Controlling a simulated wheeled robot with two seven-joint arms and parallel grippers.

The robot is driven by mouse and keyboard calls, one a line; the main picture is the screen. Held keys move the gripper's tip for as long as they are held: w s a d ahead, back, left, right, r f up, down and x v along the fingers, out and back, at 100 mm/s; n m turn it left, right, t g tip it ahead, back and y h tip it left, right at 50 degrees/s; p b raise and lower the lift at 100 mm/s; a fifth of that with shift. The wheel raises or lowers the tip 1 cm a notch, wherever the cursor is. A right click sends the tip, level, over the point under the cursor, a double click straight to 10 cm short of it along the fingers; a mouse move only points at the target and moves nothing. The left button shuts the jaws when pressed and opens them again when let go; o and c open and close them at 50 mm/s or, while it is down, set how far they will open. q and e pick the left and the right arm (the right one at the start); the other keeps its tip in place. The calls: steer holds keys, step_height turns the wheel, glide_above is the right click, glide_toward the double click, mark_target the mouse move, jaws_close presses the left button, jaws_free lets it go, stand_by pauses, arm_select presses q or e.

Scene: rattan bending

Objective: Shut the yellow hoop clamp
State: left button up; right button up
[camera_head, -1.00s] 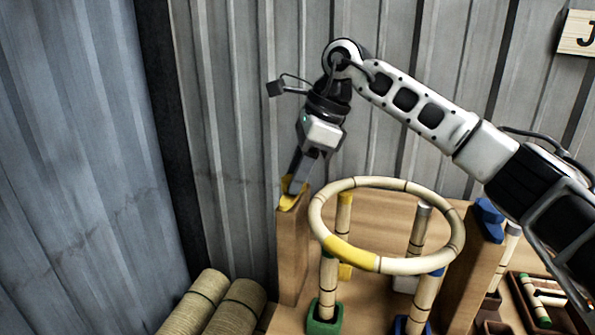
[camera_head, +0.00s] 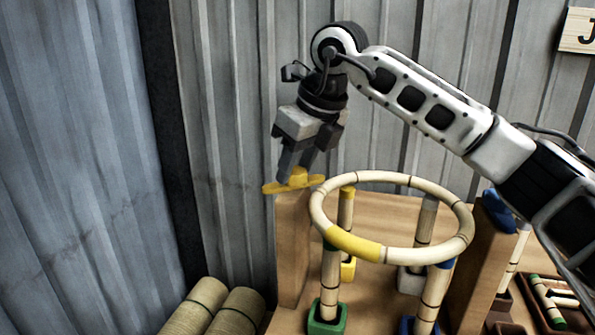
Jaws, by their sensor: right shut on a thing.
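The yellow hoop clamp (camera_head: 270,188) sits on top of the left wooden post (camera_head: 293,250), its yellow arm lying nearly flat across the post top. My right gripper (camera_head: 293,172) comes down from above and is shut on the clamp; its fingertips partly hide the yellow piece. The rattan hoop (camera_head: 448,190) is level beside the post, with a yellow band (camera_head: 353,243) at its front left. The clamp's right end reaches the hoop's left rim in the picture; I cannot tell whether they touch. My left gripper is out of view.
A blue clamp (camera_head: 498,212) tops the right wooden post (camera_head: 478,275). Upright rattan legs stand under the hoop in green (camera_head: 327,319), yellow (camera_head: 348,268), grey and blue sockets. Rattan rolls (camera_head: 208,298) lie at lower left. A corrugated wall stands close behind.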

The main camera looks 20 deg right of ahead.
steer(key=shift+a+m+h+b, duration=0.1)
steer(key=shift+m+h+b, duration=0.3)
steer(key=shift+m, duration=0.6)
steer(key=m+h+b, duration=0.1)
steer(key=m, duration=0.2)
steer(key=shift+t, duration=0.3)
steer(key=shift+a+r+m+h+b, duration=0.1)
steer(key=shift+m+h+b, duration=0.35)
steer(key=shift+m, duration=0.65)
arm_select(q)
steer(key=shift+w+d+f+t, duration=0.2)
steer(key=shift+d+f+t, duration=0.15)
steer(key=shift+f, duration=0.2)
arm_select(e)
steer(key=shift+m, duration=0.5)
steer(key=shift+h, duration=0.25)
steer(key=o, duration=1)
